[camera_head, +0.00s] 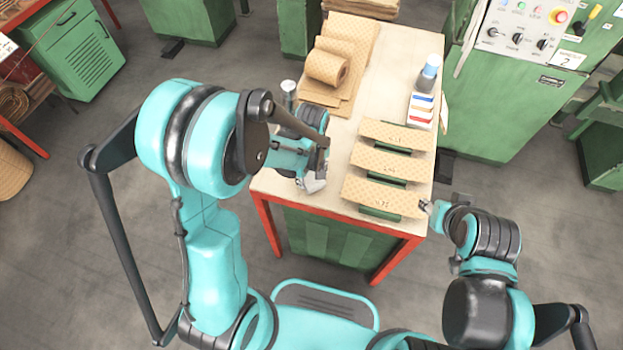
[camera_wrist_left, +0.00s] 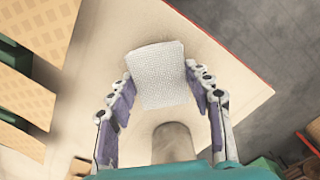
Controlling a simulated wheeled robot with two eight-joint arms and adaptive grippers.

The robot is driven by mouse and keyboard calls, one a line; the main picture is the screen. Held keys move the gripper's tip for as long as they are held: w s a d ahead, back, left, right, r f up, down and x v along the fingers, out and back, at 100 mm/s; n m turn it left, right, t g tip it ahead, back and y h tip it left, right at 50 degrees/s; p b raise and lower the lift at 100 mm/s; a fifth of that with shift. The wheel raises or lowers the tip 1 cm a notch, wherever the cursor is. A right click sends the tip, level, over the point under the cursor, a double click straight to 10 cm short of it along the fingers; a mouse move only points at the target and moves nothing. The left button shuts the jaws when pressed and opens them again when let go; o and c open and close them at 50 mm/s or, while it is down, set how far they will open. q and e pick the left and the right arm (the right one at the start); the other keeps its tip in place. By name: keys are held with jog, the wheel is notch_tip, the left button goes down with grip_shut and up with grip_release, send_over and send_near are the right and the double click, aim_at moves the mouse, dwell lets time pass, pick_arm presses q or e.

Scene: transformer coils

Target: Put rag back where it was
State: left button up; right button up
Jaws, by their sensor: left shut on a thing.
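The rag is a white woven cloth (camera_wrist_left: 158,75) between the fingers of my left gripper (camera_wrist_left: 160,90) in the left wrist view. The fingers touch its two side edges, and the gripper is shut on it. In the head view my left gripper (camera_head: 312,172) is over the table's left front part, with a pale bit of the rag (camera_head: 313,184) showing below it. My right gripper (camera_head: 427,207) is by the table's right front edge, close to the nearest patterned sheet; its jaws are too small to read.
The wooden table (camera_head: 335,135) has red legs. Three patterned sheets on green supports (camera_head: 382,197) fill its right side. A patterned roll (camera_head: 327,62) lies at the back. The left front is bare.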

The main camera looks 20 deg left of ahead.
pick_arm(q)
jog(key=shift+f, duration=0.3)
jog(key=shift+f, duration=0.1)
jog(key=shift+f, duration=0.15)
jog(key=o, duration=1.2)
